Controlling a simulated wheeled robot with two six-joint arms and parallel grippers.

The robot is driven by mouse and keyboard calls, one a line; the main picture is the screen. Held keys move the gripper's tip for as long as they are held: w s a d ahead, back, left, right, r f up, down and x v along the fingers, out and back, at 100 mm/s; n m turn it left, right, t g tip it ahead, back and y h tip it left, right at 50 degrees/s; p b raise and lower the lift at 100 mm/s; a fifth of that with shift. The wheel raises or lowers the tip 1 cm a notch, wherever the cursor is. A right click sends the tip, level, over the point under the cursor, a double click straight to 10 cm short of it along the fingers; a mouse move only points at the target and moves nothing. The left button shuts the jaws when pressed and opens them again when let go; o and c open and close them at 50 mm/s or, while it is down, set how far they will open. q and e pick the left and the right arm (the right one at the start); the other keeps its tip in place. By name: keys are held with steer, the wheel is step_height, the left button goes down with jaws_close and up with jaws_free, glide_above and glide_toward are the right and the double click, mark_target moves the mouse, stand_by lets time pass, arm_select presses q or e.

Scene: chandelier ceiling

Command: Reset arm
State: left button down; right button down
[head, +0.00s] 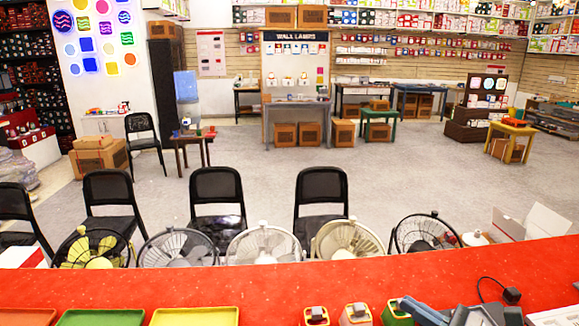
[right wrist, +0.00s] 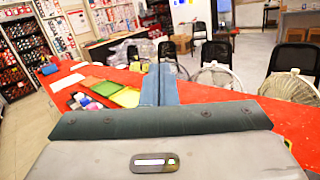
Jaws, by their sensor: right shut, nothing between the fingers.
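My right gripper (head: 408,302) shows at the bottom right edge of the head view, over the red counter (head: 270,288). In the right wrist view its two blue-grey fingers (right wrist: 160,72) are pressed together with nothing between them. They point out over the red counter. My left gripper and left arm are not in either view.
Green (head: 100,317) and yellow (head: 195,316) trays lie at the counter's front left. Small boxed items (head: 356,314) stand beside my right gripper. A black plug with a cable (head: 511,296) lies to the right. Fans (head: 264,246) and black chairs (head: 217,190) stand beyond the counter.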

steer(key=d+f+m+t+h, duration=0.1)
steer(key=d+m+t+h, duration=0.3)
steer(key=m+h, duration=0.55)
steer(key=d+m+t+h, duration=0.4)
steer(key=d+m, duration=0.1)
steer(key=m, duration=0.9)
steer(key=s+d+f+m+g+h, duration=0.2)
steer(key=s+f+m+g+h, duration=0.15)
steer(key=f+m, duration=0.25)
steer(key=s+d+f+m+g+h, duration=0.1)
steer(key=s+f+m+g+h, duration=0.1)
steer(key=f+m+g, duration=0.3)
steer(key=s+a+f+m+g+y, duration=0.2)
steer(key=s+a+f+m+g, duration=0.25)
steer(key=s+f, duration=0.3)
steer(key=s+a+f+m+g+y, duration=0.2)
steer(key=s+a+f+m+g, duration=0.25)
steer(key=s+f, duration=0.35)
steer(key=d+f+g, duration=0.2)
steer(key=d+f, duration=0.1)
steer(key=f, duration=2.4)
steer(key=s+d+f, duration=0.2)
steer(key=s+f, duration=1.7)
steer(key=f, duration=0.2)
steer(key=shift+g, duration=0.45)
